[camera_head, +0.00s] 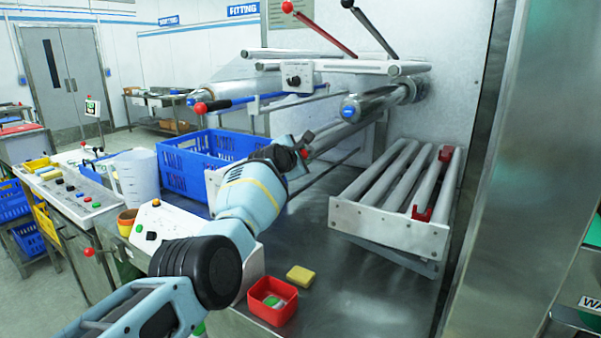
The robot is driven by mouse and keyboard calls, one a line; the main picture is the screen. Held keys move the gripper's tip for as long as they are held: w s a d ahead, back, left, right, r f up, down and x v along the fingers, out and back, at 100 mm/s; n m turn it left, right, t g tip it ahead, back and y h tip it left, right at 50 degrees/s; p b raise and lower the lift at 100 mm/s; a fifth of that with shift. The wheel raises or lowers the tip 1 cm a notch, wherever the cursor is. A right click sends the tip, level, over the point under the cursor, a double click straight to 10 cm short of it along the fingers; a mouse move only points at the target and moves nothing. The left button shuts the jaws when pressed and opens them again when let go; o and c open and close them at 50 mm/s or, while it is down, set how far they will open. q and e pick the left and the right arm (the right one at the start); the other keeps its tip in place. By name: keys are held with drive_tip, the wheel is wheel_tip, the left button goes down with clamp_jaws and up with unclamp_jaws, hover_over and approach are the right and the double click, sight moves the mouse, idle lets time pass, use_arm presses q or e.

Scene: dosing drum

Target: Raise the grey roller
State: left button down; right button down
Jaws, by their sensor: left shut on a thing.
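My left arm reaches in from the lower left. Its gripper (304,146) is shut at the near end of a grey bar (334,137), where a small red part shows between the fingers; the grip itself is mostly hidden by the wrist. The bar runs back to the right, below a shiny grey roller (376,103) with a blue end cap. Another grey roller (232,92) lies further left, behind a blue lever (245,101) with a red knob. I cannot tell which roller the bar belongs to. My right gripper is not in view.
A red-ball lever (325,30) and a black-ball lever (374,31) rise above the rollers. A rack of grey tubes (388,222) stands right. A blue crate (186,165), red tray (285,294) and yellow sponge (300,275) sit near my arm. The front right steel top is clear.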

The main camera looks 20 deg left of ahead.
use_arm(q)
drive_tip(key=shift+r, duration=2.35)
drive_tip(key=c, duration=1.1)
unclamp_jaws()
drive_tip(key=shift+f, duration=0.1)
